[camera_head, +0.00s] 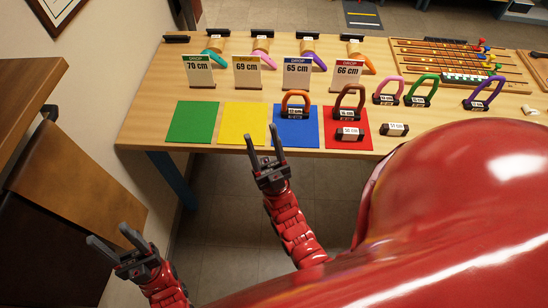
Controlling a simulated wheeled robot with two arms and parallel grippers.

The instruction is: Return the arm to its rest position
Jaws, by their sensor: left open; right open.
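My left gripper (110,236) is open and empty at the lower left, over the floor and away from the table. My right gripper (261,131) is open and empty by the table's front edge, its fingertips pointing towards the blue mat (283,139). On the blue mat is an orange arch (285,98) on a dark labelled base. A brown arch (338,98) on a similar base stands on the red mat (359,142), with a labelled dark block (349,134) in front. The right fingertips overlap the blue mat's left side in the picture; contact cannot be told.
The table (150,112) also carries a green mat (193,122), a yellow mat (245,124), pink (389,86), green (422,85) and purple (485,92) arches, and a loose block (395,129). Drop signs (198,72) stand behind. A brown chair-like panel (75,185) is at left.

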